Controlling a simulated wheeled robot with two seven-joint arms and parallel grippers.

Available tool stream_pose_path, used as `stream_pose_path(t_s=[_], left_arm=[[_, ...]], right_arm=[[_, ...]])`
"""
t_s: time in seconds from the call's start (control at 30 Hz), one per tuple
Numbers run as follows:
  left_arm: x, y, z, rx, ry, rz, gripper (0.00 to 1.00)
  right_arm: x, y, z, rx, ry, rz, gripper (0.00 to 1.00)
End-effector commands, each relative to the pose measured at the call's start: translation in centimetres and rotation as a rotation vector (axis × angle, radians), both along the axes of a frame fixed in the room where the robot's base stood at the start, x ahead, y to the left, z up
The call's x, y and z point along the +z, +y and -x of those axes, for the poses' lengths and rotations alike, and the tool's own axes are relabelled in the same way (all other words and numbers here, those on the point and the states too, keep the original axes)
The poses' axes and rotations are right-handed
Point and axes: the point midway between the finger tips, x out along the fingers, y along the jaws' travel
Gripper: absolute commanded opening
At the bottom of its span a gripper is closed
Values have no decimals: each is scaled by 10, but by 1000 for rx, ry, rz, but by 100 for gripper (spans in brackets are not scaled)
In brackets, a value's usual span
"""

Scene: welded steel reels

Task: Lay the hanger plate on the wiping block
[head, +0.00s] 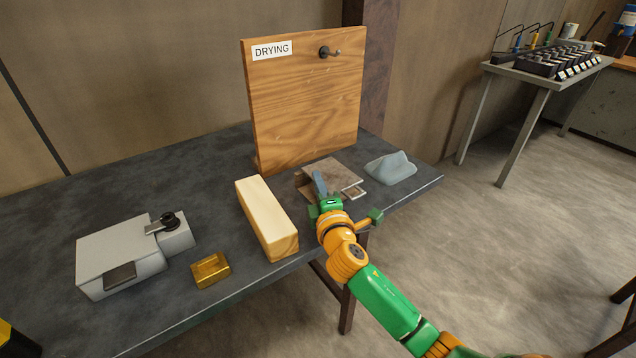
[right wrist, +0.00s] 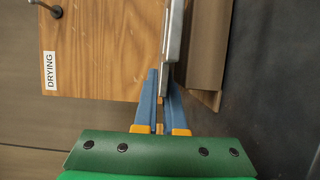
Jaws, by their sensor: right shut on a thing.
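The hanger plate (head: 340,170) is a flat grey-brown plate with a small slotted tab at its right front, at the right part of the dark table. In the right wrist view the plate (right wrist: 173,35) shows edge-on between the blue fingers. My right gripper (head: 319,185) is shut on it, partly covering its front left. A brown stand-like piece (right wrist: 205,45) is close beside the plate; whether they touch is unclear. A long pale block with a wood-toned end, seemingly the wiping block (head: 262,212), lies left of the gripper with its top bare.
A wooden DRYING board (head: 305,100) with a hook (head: 330,52) stands behind. A grey lump (head: 390,167) lies right of the plate, near the table's edge. A gold block (head: 211,270) and a pale box-like device (head: 120,255) are at left. Table (head: 190,190) is bare behind them.

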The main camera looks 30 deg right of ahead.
Motion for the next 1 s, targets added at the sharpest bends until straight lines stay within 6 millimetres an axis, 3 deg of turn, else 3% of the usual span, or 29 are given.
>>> stream_pose_path(t_s=[1.0], left_arm=[[-3,1,-3,0,-6,-1,50]], right_arm=[[-4,0,0,1,-2,1,0]])
